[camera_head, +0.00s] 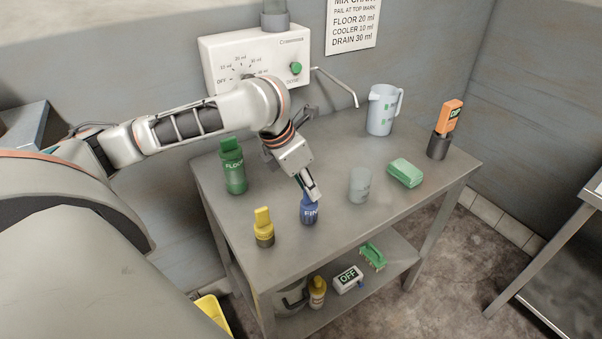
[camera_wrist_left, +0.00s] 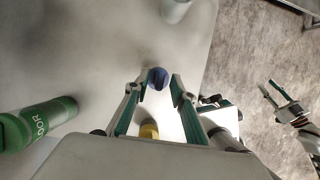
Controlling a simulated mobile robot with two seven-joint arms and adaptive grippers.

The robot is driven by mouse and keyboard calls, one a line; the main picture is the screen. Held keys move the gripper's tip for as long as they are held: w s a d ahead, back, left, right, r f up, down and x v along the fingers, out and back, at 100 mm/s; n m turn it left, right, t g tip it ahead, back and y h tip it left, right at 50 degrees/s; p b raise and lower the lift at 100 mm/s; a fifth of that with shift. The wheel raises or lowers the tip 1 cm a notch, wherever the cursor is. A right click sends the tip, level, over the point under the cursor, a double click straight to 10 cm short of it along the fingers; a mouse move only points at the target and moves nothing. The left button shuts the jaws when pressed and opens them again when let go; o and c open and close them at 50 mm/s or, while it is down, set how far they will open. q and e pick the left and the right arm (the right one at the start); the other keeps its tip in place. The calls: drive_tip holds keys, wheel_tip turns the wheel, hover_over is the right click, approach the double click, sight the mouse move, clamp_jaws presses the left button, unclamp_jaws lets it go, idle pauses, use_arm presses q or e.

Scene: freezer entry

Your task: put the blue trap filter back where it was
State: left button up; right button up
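A blue bottle-like item (camera_head: 309,213) with white letters starting "FIN" stands upright on the table near its front edge. It is the only blue item on the tabletop; I cannot tell for sure that it is the trap filter. My left gripper (camera_head: 312,190) points down at its top. In the left wrist view its round blue top (camera_wrist_left: 158,78) shows between the fingertips of my left gripper (camera_wrist_left: 160,87). Whether the fingers press on it is unclear. My right gripper (camera_wrist_left: 272,93) shows apart from the table, over the floor, with its fingers spread and empty.
A green bottle (camera_head: 233,168), yellow-capped container (camera_head: 264,228), grey cup (camera_head: 360,186), green block (camera_head: 405,172), pitcher (camera_head: 381,112) and orange item in a dark holder (camera_head: 438,147) stand on the tabletop. The lower shelf holds an "OFF" box (camera_head: 348,279) and green brush (camera_head: 373,256).

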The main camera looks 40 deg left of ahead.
use_arm(q)
drive_tip(key=v, duration=1.1)
drive_tip(key=shift+r, duration=0.25)
drive_tip(key=shift+s, duration=0.15)
